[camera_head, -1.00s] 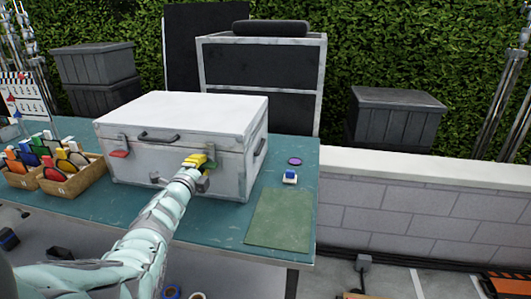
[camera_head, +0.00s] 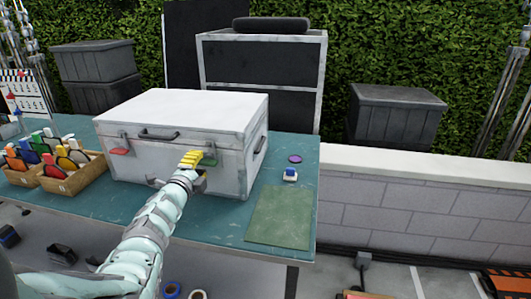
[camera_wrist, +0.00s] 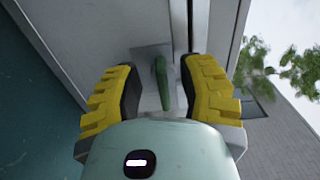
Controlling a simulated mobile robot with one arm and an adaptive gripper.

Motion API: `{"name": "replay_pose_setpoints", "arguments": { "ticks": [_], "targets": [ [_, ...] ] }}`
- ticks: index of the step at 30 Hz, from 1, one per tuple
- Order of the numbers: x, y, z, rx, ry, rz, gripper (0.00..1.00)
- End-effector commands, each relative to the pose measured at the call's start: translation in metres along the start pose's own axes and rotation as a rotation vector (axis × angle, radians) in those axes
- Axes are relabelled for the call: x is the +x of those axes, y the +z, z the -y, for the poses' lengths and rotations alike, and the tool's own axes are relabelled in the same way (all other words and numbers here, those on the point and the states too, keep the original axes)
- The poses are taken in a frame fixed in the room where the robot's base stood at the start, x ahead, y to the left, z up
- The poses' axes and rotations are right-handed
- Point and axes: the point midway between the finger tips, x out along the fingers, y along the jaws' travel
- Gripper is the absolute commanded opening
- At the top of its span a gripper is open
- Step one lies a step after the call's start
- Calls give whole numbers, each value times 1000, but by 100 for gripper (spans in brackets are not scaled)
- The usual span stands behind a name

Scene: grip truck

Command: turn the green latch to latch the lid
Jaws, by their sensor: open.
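The white case (camera_head: 215,165) stands on the teal table with its lid down. The green latch (camera_wrist: 162,82) is on the case front, on a metal plate beside the lid seam. In the wrist view it runs nearly parallel to that seam. In the head view my gripper mostly hides it. My gripper (camera_head: 195,160) is at the right part of the case front. In the wrist view my gripper (camera_wrist: 160,88) is open, with one yellow finger on each side of the latch. I see gaps there; contact cannot be told. A red latch (camera_head: 119,151) is at the left of the front.
A case handle (camera_head: 160,134) lies left of my gripper. Boxes of coloured-handled items (camera_head: 70,178) stand at the table's left. A blue-and-white object (camera_head: 290,175), a purple disc (camera_head: 295,159) and a green mat (camera_head: 279,217) lie at the right. A low wall (camera_head: 420,205) is beyond.

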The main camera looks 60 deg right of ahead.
Motion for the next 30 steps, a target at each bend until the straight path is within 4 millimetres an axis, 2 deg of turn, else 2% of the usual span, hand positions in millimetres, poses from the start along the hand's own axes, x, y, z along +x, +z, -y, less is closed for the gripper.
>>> {"name": "replay_pose_setpoints", "arguments": {
  "ticks": [3,24,30],
  "targets": [
    [-10,-4,1,5,-1,-9,39],
    [-92,-1,-1,1,3,-2,39],
    [-102,-2,1,1,-1,-3,39]
  ]
}}
